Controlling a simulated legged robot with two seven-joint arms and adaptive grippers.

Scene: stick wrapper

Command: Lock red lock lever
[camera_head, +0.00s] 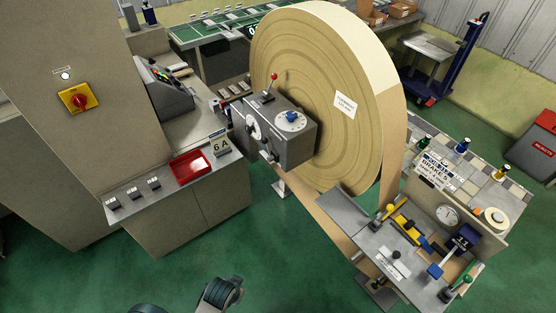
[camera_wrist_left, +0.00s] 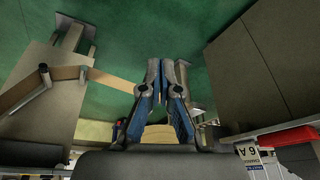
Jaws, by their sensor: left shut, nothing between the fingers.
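A lever with a red ball knob (camera_head: 273,77) stands up from the top of a grey control box (camera_head: 290,147). The box is mounted in front of a big brown paper roll (camera_head: 330,95) and carries a blue-centred dial and a round black-and-white knob. I cannot tell for sure that this lever is the red lock lever. My left gripper (camera_wrist_left: 168,66) shows in the left wrist view, shut and empty, its blue-padded fingers over green floor. It is well apart from the lever. Dark parts of my arm show at the bottom of the head view. My right gripper is not in view.
A grey cabinet counter with a red tray (camera_head: 191,168) and a 6A sign (camera_head: 219,145) stands left of the roll. A worktable (camera_head: 345,212) with several levers and a gauge stands at right. Green floor lies open in front.

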